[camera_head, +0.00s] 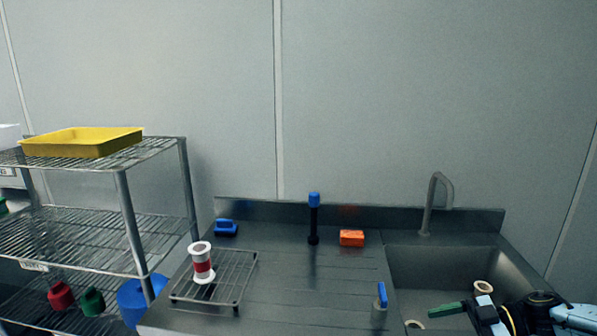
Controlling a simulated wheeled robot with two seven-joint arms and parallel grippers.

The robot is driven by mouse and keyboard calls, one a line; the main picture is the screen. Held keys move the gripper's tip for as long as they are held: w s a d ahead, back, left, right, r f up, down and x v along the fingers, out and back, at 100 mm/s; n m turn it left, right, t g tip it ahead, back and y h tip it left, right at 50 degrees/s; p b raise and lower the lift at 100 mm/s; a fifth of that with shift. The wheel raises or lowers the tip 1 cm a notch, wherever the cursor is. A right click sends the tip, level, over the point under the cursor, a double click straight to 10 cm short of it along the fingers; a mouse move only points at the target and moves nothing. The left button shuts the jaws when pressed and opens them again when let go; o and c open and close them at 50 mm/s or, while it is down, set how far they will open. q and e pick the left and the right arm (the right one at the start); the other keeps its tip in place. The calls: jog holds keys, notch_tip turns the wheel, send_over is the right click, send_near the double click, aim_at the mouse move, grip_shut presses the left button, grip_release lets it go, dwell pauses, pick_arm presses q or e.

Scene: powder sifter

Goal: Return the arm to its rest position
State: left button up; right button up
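One arm of mine, the right one, enters at the lower right corner. Its dark and pale blue gripper (490,312) is over the front of the sink and is cut off by the bottom edge. A green bar-like piece (447,309) shows just left of it; I cannot tell whether it is held. The finger gap is not clear. My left gripper is out of view. A white and red spool-shaped part (202,262), likely of the sifter, stands upright on a wire rack (240,283) on the counter.
The steel sink (450,262) has a faucet (432,200); pale rings (483,287) show near the gripper. A blue-topped black post (314,218), orange block (351,238), blue item (226,228) and blue-handled item (381,296) stand on the counter. A shelf (125,215) with a yellow tray (82,141) is left.

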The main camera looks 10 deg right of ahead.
jog(key=a+f+m+t+h, duration=0.2)
jog(key=a+m+t+h, duration=0.15)
jog(key=a, duration=0.95)
jog(key=a+f+m+t+h, duration=0.25)
jog(key=a+m+t, duration=0.2)
jog(key=a, duration=0.95)
jog(key=s+d+f+m+g+h, duration=0.1)
jog(key=s+d+m+g+h, duration=0.2)
jog(key=s, duration=0.5)
jog(key=s+d+f+m+g+h, duration=0.1)
jog(key=s+d+g+h, duration=0.15)
jog(key=s+d, duration=0.4)
jog(key=s+d+f+m+g+h, duration=0.2)
jog(key=s+d+g, duration=0.1)
jog(key=s, duration=0.7)
notch_tip(320, 180, down, 24)
jog(key=s+g+b, duration=0.1)
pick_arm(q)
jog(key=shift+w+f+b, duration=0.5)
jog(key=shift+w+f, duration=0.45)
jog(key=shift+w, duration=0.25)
pick_arm(e)
jog(key=s+d+f+g, duration=0.1)
jog(key=s+d+f, duration=0.2)
jog(key=s+f, duration=1.3)
jog(key=shift+s+f+n, duration=0.3)
jog(key=shift+s+f, duration=0.1)
jog(key=shift+f, duration=0.05)
